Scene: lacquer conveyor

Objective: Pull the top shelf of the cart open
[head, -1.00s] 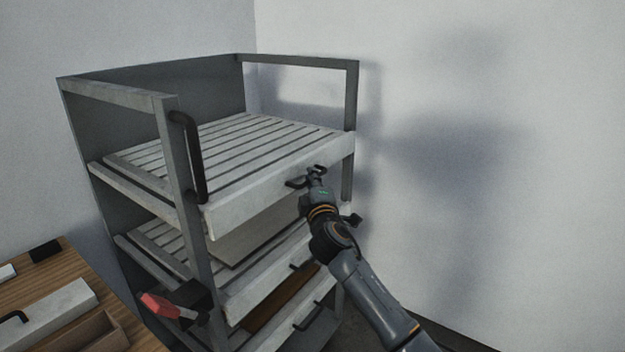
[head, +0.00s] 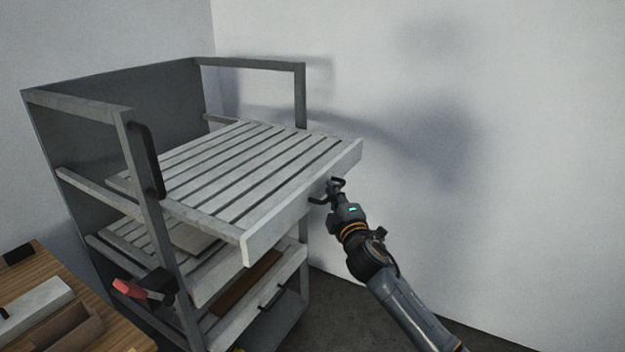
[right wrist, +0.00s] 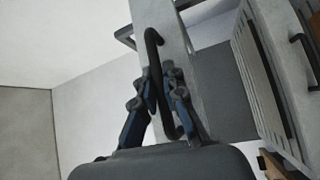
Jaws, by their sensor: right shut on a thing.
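The grey metal cart (head: 127,115) stands against the wall. Its slatted top shelf (head: 250,170) sticks out well past the front posts. My right gripper (head: 332,191) is shut on the black handle (right wrist: 156,65) at the shelf's front panel. In the right wrist view the fingers (right wrist: 166,88) close around the handle bar, beside the pale panel. My left gripper is not in view.
Lower shelves with black handles (head: 272,294) sit below, pushed further in. A red-ended black latch or clamp (head: 140,291) is at the cart's left post. A wooden table (head: 100,325) stands at lower left. The floor right of the cart is clear.

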